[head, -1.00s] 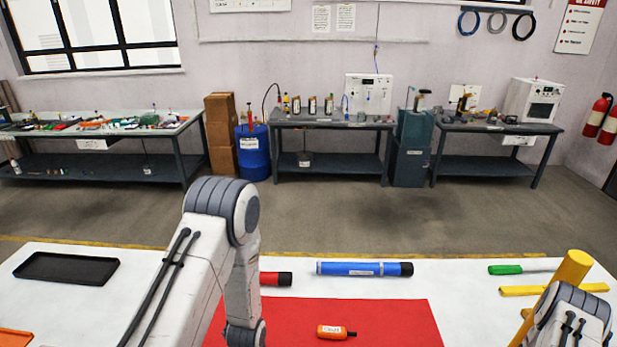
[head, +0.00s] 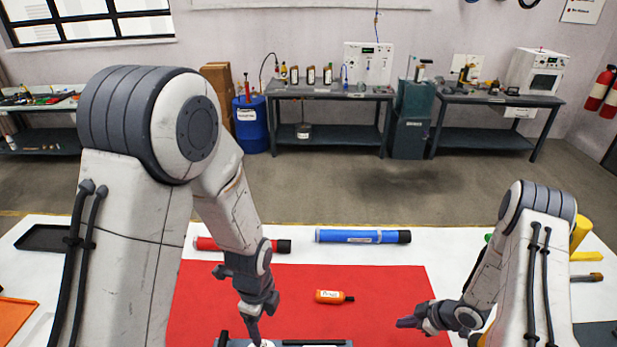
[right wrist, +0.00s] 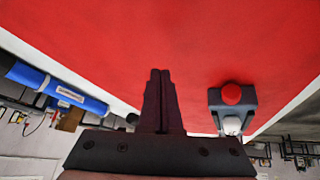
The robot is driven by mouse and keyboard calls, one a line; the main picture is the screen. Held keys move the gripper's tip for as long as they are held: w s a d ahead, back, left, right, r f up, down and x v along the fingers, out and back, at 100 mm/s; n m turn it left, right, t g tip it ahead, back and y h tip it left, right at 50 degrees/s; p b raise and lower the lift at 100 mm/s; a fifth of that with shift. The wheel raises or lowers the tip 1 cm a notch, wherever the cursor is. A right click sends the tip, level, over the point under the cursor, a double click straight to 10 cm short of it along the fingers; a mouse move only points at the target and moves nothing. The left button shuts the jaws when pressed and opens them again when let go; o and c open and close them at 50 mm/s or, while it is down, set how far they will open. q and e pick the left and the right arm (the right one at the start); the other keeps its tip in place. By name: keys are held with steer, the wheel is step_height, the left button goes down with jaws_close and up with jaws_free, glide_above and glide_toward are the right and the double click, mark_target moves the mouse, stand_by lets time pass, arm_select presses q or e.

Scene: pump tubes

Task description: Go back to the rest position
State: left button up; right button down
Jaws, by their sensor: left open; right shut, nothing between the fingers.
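My left gripper (head: 238,302) hangs over the left part of the red mat (head: 390,290) in the head view. Its fingers are apart and I see nothing between them. My right gripper (head: 405,322) points left over the mat's right edge. Its fingers are together and empty, as the right wrist view (right wrist: 160,75) also shows.
A red tube (head: 208,244) and a blue tube (head: 360,237) lie behind the mat. A black tray (head: 42,238) and an orange tray (head: 15,312) are left. Yellow parts (head: 585,257) stand right. A blue-grey object shows at the bottom edge, partly cut off.

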steer(key=w+a+r+h+b, duration=0.1)
steer(key=w+a+r+h, duration=0.15)
steer(key=w+r, duration=0.3)
steer(key=s+a+r+m+h+b, duration=0.35)
steer(key=a+r, duration=0.55)
steer(key=r, duration=0.5)
arm_select(q)
steer(key=s+d+r+n+b, duration=0.1)
steer(key=s+d+r+n, duration=0.1)
steer(key=s+r+n, duration=0.3)
steer(key=s+d+r+n+b, duration=0.1)
steer(key=s+d+r+n, duration=0.2)
steer(key=s+n, duration=0.6)
step_height(320, 180, up, 2)
steer(key=shift+s+r+h, duration=0.15)
steer(key=shift+s+h, duration=0.05)
steer(key=shift+h, duration=0.2)
arm_select(e)
steer(key=s+a+r+g, duration=0.1)
steer(key=s+a+r, duration=0.1)
steer(key=s, duration=0.6)
steer(key=s+a+r+m+g+y, duration=0.1)
steer(key=s+a+r, duration=0.2)
steer(key=s+a, duration=0.2)
steer(key=s+a+r+g+y, duration=0.1)
steer(key=s+a+r+g, duration=0.1)
steer(key=s, duration=0.9)
steer(key=shift+s+a+r, duration=0.3)
steer(key=shift+s+a, duration=0.05)
steer(key=shift+a, duration=0.35)
